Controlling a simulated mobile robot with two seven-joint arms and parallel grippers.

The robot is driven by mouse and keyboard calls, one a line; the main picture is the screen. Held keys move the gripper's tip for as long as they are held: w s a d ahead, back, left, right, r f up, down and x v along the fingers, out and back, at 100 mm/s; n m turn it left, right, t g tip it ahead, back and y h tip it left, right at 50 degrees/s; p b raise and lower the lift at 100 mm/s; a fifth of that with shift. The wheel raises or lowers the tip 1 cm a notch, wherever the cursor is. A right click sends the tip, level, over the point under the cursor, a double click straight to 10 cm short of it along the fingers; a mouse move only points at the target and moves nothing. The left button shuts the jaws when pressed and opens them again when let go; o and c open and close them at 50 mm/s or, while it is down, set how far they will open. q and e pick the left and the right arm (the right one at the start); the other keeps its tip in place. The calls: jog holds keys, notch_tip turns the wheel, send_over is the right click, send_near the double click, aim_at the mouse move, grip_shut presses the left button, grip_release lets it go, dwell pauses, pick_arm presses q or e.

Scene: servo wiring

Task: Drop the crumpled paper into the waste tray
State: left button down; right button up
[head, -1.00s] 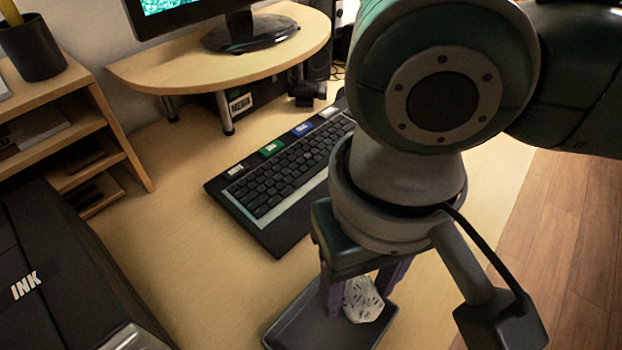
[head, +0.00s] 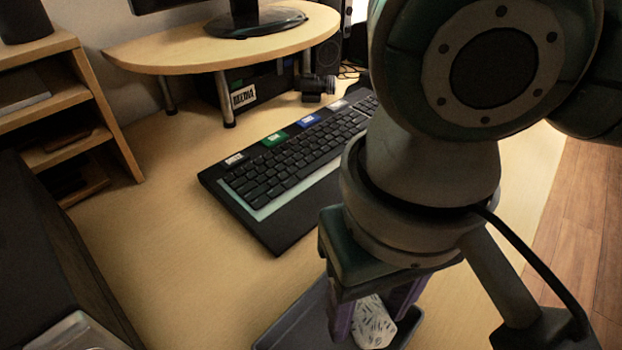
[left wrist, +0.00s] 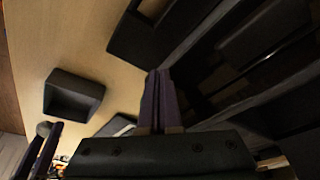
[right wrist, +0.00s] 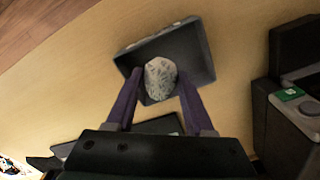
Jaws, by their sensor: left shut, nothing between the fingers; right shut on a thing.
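The crumpled paper (head: 372,322) is white with dark marks, held between the purple fingers of my right gripper (head: 373,312). The dark grey waste tray (head: 285,325) lies on the desk below; its near part is cut off by the head view's lower edge. In the right wrist view, the paper (right wrist: 160,76) sits between the fingertips, and the tray (right wrist: 203,45) shows behind it. The gap between paper and tray floor is hard to judge. My left gripper (left wrist: 157,76) is shut and empty in the left wrist view; it is not visible in the head view.
A black keyboard (head: 290,160) lies behind the tray. A monitor stand on a raised wooden shelf (head: 215,50) is at the back, with a small camera (head: 318,87) beside its leg. A black machine (head: 50,270) stands at left. Bare desk lies between machine and tray.

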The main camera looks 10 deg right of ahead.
pick_arm(q)
jog(key=shift+a, duration=0.1)
pick_arm(e)
jog(key=o, duration=1.4)
jog(key=shift+c, duration=0.2)
notch_tip(320, 180, up, 9)
jog(key=p, duration=0.3)
jog(key=shift+r, duration=0.2)
pick_arm(q)
notch_tip(320, 180, up, 3)
jog(key=shift+r, duration=0.2)
pick_arm(e)
jog(key=shift+r, duration=0.3)
